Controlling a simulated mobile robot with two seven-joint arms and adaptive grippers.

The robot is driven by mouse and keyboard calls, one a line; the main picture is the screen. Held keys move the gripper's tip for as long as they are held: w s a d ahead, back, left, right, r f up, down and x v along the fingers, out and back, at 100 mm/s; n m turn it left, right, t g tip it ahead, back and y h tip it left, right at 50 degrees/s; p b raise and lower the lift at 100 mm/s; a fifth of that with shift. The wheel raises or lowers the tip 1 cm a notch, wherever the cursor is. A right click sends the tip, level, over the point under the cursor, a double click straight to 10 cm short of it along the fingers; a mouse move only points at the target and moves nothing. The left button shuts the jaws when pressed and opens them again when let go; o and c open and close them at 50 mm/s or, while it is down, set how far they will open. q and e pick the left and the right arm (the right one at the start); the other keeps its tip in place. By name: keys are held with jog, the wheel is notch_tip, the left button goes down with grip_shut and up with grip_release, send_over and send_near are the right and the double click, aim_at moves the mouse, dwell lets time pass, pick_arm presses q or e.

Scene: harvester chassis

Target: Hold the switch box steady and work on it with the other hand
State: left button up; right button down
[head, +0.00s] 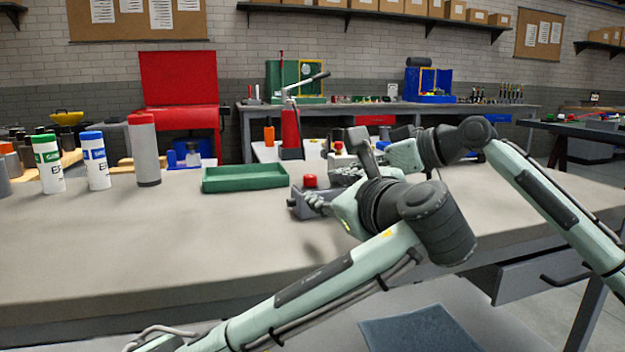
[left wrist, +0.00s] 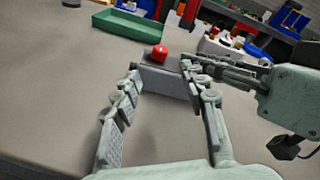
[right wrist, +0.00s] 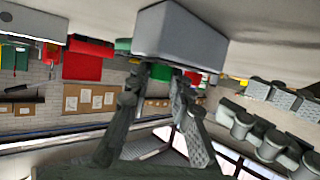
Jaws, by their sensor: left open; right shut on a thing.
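The switch box is a small grey box (left wrist: 165,81) with a red button (left wrist: 160,52) on top. In the head view its red button (head: 310,181) shows near the table's middle, the grey body partly hidden by my left gripper. My left gripper (left wrist: 162,86) is open, fingers spread toward the near face of the box; contact is unclear. My right gripper (right wrist: 159,72) comes from the right, its fingertips at the box's upper edge. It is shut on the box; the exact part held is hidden. The box (right wrist: 180,34) looks upside down in the right wrist view.
A green tray (head: 245,178) lies behind and left of the box. A grey cylinder (head: 144,150) and two white bottles with blue (head: 95,162) and green (head: 48,165) caps stand at the left. The table's front left (head: 120,245) is clear.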

aim_at(308, 177)
pick_arm(q)
jog(key=n+h, duration=0.2)
jog(key=n, duration=0.1)
jog(key=a+n+g, duration=0.1)
jog(key=n, duration=0.1)
jog(key=shift+s+r+h, duration=0.25)
jog(key=shift+r+h, duration=0.1)
jog(key=shift+h, duration=0.05)
jog(key=n+h, duration=0.1)
jog(key=n, duration=0.1)
jog(key=s+a+r+n+h, duration=0.1)
jog(key=n, duration=0.2)
jog(key=a+n+g+h, duration=0.1)
jog(key=n, duration=0.2)
jog(key=shift+s+a+r+h, duration=0.15)
jog(key=shift+a+r+h, duration=0.05)
jog(key=shift+r+h, duration=0.15)
jog(key=s+a+r+n+h, duration=0.2)
jog(key=a+n+h, duration=0.2)
jog(key=n, duration=0.5)
jog(key=shift+y, duration=0.25)
jog(key=x, duration=1.1)
jog(key=shift+w, duration=0.2)
